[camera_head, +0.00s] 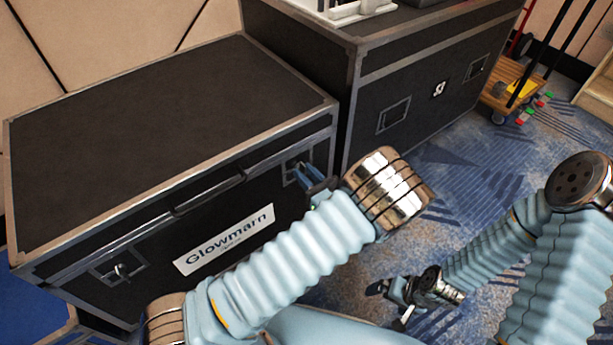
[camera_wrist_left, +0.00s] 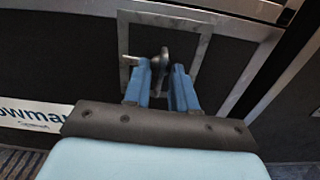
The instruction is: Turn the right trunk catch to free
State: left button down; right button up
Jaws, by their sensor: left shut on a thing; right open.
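The black trunk (camera_head: 140,110) with metal edges and a white "Glowmarn" label (camera_head: 224,240) stands at the left in the head view. The fingers hide part of the catch. The left catch (camera_head: 121,270) is uncovered. My right gripper (camera_head: 388,297) is open and empty, low over the carpet.
A second black case (camera_head: 440,85) stands close behind and right of the trunk, with things on top.

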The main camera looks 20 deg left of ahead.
pick_arm(q)
jog(key=shift+n, duration=0.3)
pick_arm(e)
jog(key=shift+f, duration=0.2)
pick_arm(q)
jog(key=c, duration=1.3)
grip_release()
jog(key=shift+o, duration=0.2)
